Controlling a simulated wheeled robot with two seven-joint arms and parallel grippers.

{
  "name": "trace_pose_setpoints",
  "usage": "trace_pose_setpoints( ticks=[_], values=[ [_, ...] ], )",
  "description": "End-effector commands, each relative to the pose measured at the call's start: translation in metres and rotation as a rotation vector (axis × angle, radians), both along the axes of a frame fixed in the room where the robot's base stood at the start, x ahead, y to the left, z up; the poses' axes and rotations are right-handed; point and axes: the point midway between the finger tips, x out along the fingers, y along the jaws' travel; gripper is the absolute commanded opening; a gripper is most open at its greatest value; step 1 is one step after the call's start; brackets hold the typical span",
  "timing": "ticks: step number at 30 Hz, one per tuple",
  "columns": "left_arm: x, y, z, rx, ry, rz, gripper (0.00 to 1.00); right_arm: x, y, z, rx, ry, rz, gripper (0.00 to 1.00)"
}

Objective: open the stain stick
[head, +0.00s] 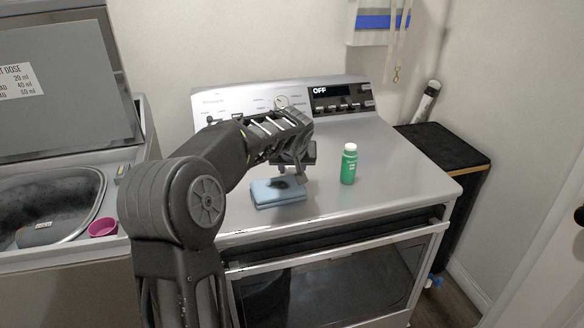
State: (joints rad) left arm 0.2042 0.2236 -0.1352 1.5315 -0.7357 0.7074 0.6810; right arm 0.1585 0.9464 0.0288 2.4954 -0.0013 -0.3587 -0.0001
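A small green bottle with a white cap (348,164), which looks like the stain stick, stands upright on the grey top of the dryer (400,177). Its cap is on. My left gripper (298,176) is to the left of the bottle, apart from it, pointing down above a folded blue cloth (274,195). The gap between its fingertips does not show clearly. A dark patch, stain or shadow, shows on the cloth. My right gripper is not in view.
An open washer (60,200) with a pink cup (103,228) on its rim stands at the left. The dryer's control panel (345,98) rises behind. A black stand (443,155) with a white and dark tube (428,98) is at the right. The dryer top right of the bottle is clear.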

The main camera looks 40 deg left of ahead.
Motion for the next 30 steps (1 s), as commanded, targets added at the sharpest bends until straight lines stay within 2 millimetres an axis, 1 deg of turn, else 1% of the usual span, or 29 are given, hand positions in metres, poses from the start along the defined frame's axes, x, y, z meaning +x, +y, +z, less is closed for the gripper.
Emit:
trace_pose_setpoints(
  ticks=[1, 6, 13, 17, 18, 23, 30],
  values=[
    [0.000, 0.000, 0.000, 0.000, 0.000, 0.000, 0.42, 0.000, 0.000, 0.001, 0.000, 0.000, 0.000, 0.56],
    [0.000, 0.000, 0.000, 0.000, 0.000, 0.000, 0.55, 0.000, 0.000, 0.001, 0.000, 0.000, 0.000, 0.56],
    [0.000, 0.000, 0.001, 0.000, 0.000, 0.000, 0.55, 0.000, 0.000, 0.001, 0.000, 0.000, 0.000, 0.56],
    [0.000, 0.000, 0.006, 0.000, 0.000, 0.000, 0.55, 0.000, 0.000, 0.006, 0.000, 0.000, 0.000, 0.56],
    [-0.001, -0.002, 0.007, 0.001, -0.002, -0.001, 0.55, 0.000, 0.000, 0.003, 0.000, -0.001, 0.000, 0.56],
    [-0.012, -0.011, 0.025, 0.001, -0.005, -0.002, 0.55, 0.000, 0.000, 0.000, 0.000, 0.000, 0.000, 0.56],
    [-0.036, -0.031, 0.064, 0.001, -0.004, -0.001, 0.55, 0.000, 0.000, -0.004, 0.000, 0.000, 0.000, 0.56]
  ],
)
